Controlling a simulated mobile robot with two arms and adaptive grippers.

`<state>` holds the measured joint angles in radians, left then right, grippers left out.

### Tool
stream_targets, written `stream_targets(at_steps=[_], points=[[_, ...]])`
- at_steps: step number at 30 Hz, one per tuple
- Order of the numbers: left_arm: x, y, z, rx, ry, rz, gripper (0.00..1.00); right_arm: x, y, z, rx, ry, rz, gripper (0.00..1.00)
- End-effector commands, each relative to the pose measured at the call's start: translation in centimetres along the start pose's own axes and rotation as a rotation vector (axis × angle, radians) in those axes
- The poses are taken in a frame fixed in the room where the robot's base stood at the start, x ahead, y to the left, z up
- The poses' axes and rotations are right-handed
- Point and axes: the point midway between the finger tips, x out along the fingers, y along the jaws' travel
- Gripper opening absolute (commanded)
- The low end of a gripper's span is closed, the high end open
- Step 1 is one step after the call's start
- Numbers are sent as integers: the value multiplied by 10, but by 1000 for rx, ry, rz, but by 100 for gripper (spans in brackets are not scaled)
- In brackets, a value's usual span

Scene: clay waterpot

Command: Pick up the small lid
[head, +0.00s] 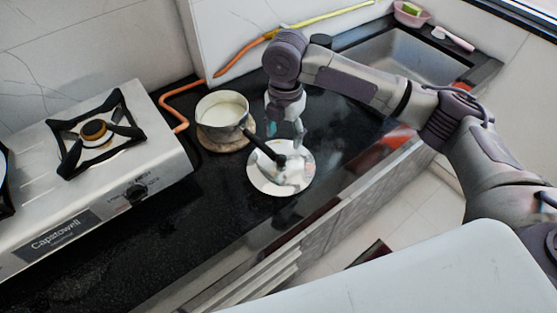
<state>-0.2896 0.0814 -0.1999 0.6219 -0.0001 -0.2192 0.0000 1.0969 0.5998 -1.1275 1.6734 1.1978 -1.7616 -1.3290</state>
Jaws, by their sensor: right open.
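A white plate (264,183) lies on the black counter near its front edge. A small pale grey lid-like piece (292,174) seems to rest on it, but its outline is unclear. A black handle (262,146) reaches over the plate from the pot side and hides part of it. My right gripper (298,130) points down just above the far side of the plate. It is open, with nothing seen between its fingers, and appears apart from the lid-like piece. My left gripper is out of view.
A pot (222,113) with pale contents stands on a round wooden board (213,143) left of my right gripper. A gas stove (95,150) with an orange hose (180,106) is at the left. A sink (410,58) lies at the back right. The counter's front left is clear.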

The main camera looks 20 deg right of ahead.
Motion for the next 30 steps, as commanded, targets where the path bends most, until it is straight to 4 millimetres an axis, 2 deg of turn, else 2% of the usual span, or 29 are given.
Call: stream_targets(at_steps=[1, 3, 6, 8, 13, 16, 22, 30], points=[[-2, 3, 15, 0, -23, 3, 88, 11, 0, 0, 2, 2, -2, 61], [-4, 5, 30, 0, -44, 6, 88, 24, 0, 0, 2, 1, -1, 61], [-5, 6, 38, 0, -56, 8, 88, 38, 1, 0, 3, 1, 1, 61], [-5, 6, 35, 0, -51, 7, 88, 44, 1, 0, 2, 0, 1, 61], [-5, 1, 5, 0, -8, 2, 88, 54, 3, -1, 1, 0, 1, 61], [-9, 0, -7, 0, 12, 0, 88, 68, 6, -2, 2, 1, 0, 61], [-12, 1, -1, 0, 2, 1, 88, 95, 9, -2, 1, 0, 1, 61], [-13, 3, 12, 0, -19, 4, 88, 100, 9, -1, 1, -2, 3, 61]])
